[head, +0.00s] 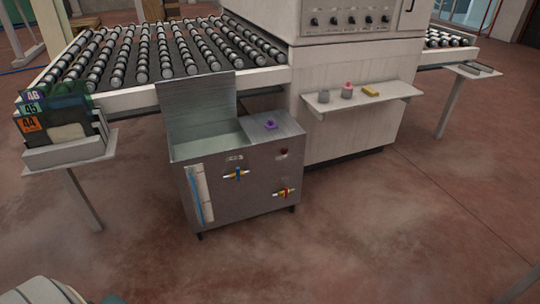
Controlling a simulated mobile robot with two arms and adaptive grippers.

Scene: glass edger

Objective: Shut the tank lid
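The metal tank (240,195) stands on the floor in front of the roller table in the head view. Its lid (197,107) is open and stands nearly upright at the back of the tank's left half. The tank opening (208,144) below the lid shows a pale inside. The right part of the top is a closed flat panel with a purple knob (270,125). Neither my left nor my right gripper is in view.
The front has a blue-handled valve (236,174), a red-handled valve (284,192) and a gauge strip (201,194). A stand with numbered folders (62,120) is at left. A shelf (362,97) juts from the machine at right.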

